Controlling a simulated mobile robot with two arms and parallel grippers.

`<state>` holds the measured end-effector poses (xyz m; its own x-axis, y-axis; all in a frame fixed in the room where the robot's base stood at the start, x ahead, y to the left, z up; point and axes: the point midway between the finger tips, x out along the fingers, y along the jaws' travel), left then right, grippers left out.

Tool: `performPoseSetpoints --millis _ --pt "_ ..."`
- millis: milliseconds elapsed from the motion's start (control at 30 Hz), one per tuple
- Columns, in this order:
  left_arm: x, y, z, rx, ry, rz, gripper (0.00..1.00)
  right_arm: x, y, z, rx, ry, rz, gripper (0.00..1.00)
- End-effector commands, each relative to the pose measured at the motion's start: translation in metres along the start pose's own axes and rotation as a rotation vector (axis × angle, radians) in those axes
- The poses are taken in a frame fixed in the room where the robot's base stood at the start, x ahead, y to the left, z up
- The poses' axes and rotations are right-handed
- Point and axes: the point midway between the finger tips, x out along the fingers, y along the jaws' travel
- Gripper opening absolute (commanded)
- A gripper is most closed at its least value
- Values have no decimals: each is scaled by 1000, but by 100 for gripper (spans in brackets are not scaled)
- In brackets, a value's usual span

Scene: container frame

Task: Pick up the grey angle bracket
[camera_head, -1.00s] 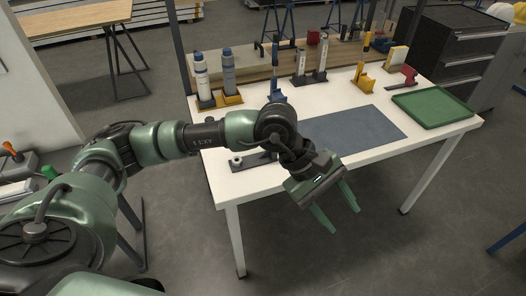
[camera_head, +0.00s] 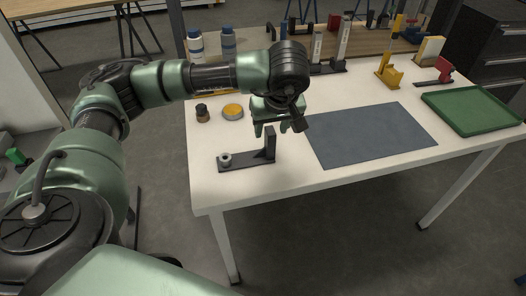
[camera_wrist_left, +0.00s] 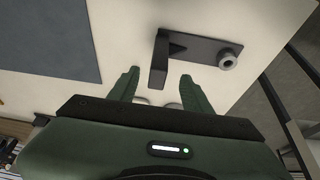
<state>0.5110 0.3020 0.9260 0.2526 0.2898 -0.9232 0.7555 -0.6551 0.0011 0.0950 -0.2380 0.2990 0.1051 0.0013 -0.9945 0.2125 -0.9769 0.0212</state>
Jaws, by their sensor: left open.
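The dark grey angle bracket (camera_head: 245,160) stands on the white table near its front left, with a flat base and an upright at its right end. A small grey ring-shaped piece (camera_head: 225,159) sits on the base's left end. My left gripper (camera_head: 271,129) is open and empty above the table, close to the upright, fingers pointing down. In the left wrist view the bracket (camera_wrist_left: 205,49) lies beyond the open fingers (camera_wrist_left: 159,75), its upright between the fingertips in the picture. I cannot tell the exact height gap. My right gripper is not in view.
A blue-grey mat (camera_head: 370,135) lies right of the bracket, and a green tray (camera_head: 475,109) is at the right end. A yellow disc (camera_head: 233,112) and a small dark knob (camera_head: 203,114) stand behind the bracket. Bottles and holders line the back.

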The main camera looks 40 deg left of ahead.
Motion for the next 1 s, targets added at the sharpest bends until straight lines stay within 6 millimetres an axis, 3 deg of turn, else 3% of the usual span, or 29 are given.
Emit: performPoseSetpoints --millis 133,467,800,1000 --pt "14 -1 2 -1 -1 -3 49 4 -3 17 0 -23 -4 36" --pt "34 -1 2 0 -1 -2 49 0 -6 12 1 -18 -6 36" --pt "79 -3 5 0 -1 -2 49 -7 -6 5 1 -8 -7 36" --pt "82 -2 5 0 0 -1 49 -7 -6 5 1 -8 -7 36"
